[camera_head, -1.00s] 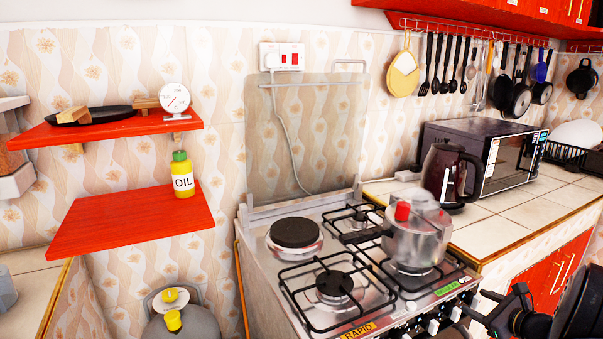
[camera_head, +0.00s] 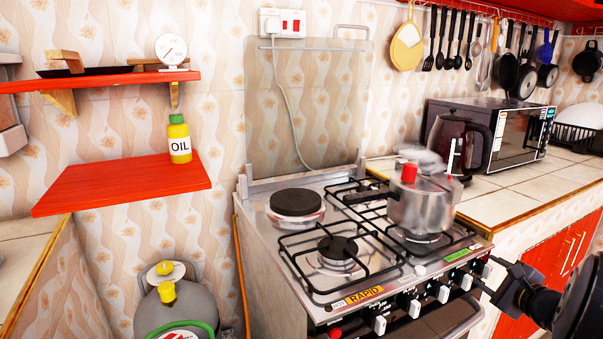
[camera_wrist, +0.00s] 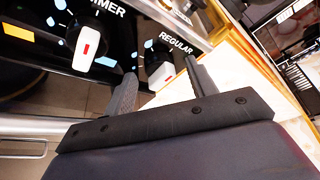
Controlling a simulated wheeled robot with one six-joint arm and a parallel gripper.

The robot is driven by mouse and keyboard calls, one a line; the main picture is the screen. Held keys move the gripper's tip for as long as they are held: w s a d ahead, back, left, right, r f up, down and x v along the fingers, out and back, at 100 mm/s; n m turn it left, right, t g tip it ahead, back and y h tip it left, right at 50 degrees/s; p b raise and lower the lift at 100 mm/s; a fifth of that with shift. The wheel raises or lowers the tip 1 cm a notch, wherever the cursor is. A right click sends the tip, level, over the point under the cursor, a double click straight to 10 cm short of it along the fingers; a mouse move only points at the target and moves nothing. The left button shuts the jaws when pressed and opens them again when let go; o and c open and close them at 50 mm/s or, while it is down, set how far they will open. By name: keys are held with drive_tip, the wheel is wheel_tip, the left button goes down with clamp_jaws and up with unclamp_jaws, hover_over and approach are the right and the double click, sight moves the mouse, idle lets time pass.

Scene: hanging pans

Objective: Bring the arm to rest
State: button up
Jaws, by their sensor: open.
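My gripper (camera_head: 487,276) is at the lower right of the head view, by the right end of the stove's front panel. In the wrist view my gripper (camera_wrist: 163,70) has its two fingers spread apart. A white knob with a red mark (camera_wrist: 158,74), under the word "REGULAR", shows in the gap between them. I cannot tell whether the fingers touch it. Another knob (camera_wrist: 87,42) is to its left, outside the fingers. My arm extends off the right edge of the head view.
The gas stove (camera_head: 270,250) has a steel pressure cooker (camera_head: 420,210) on a right burner. A dark kettle (camera_head: 463,145) and a microwave (camera_head: 500,135) stand on the tiled counter. Red cupboard doors (camera_head: 560,265) are behind my arm. Red shelves (camera_head: 120,184) are at left.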

drive_tip(key=shift+f+b, duration=0.3)
drive_tip(key=shift+b, duration=0.1)
drive_tip(key=p+v, duration=0.2)
drive_tip(key=v, duration=0.8)
drive_tip(key=shift+s+r, duration=0.25)
